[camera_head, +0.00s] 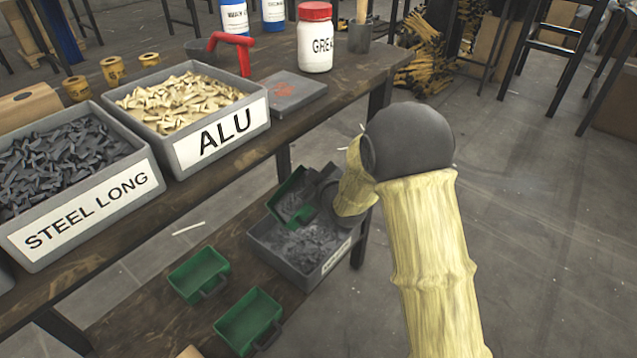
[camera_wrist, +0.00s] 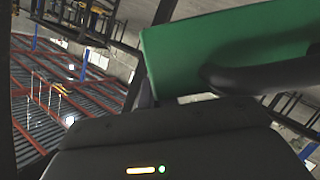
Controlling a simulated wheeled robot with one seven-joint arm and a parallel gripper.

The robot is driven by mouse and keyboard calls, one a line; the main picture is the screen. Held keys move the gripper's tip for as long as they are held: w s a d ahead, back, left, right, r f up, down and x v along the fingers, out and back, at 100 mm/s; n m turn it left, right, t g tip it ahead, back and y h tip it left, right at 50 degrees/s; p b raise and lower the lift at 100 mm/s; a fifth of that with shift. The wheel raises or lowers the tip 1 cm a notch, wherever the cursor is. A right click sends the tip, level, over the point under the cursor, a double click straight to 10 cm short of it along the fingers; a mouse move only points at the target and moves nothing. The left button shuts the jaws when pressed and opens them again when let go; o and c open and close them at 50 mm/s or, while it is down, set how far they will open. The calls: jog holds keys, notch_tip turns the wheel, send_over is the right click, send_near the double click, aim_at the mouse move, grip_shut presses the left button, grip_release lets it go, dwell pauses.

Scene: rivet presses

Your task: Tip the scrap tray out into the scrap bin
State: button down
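A green scrap tray (camera_head: 288,190) is tilted steeply over the scrap bin (camera_head: 262,246), a grey box on the lower shelf with a white label too small to read. Grey scrap pieces (camera_head: 308,246) lie in the bin, and grey bits show inside the tilted tray. My gripper (camera_head: 318,198) is at the tray's handle side, on its right, and appears shut on the handle; its fingertips are mostly hidden. In the wrist view the green tray (camera_wrist: 215,48) and its dark handle (camera_wrist: 265,76) are close in front of the gripper body.
Two more green trays, one farther back (camera_head: 199,273) and one nearer (camera_head: 248,321), sit empty on the lower shelf. Above, the workbench holds the ALU bin (camera_head: 222,143), the STEEL LONG bin (camera_head: 82,215) and a red-lidded grease jar (camera_head: 315,40).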

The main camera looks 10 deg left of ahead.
jog(key=s+a+n+b, duration=0.1)
jog(key=a+r+n+t+b, duration=0.1)
jog(key=shift+s+r+n+h, duration=0.15)
jog(key=shift+s+n+h, duration=0.15)
jog(key=shift+s+n, duration=0.1)
jog(key=shift+s+a+f+n+t+b, duration=0.4)
jog(key=shift+n+t+b, duration=0.2)
jog(key=shift+b, duration=0.25)
jog(key=s+a+n+b, duration=0.1)
jog(key=s+a+f+n+t+b, duration=0.1)
jog(key=n, duration=0.1)
jog(key=shift+f+n+t+b, duration=0.1)
jog(key=shift+n+t+b, duration=0.2)
jog(key=shift+b, duration=0.05)
jog(key=shift+s+a+f+n+t+b, duration=0.3)
jog(key=shift+s+a+n+t+b, duration=0.15)
jog(key=shift+n, duration=0.55)
jog(key=n, duration=0.1)
jog(key=s+a+n, duration=0.1)
jog(key=n, duration=0.1)
jog(key=shift+s+a+f+t+y+b, duration=0.1)
jog(key=shift+s+f+t+y+b, duration=0.1)
jog(key=shift+t+y+b, duration=0.2)
jog(key=shift+r, duration=0.1)
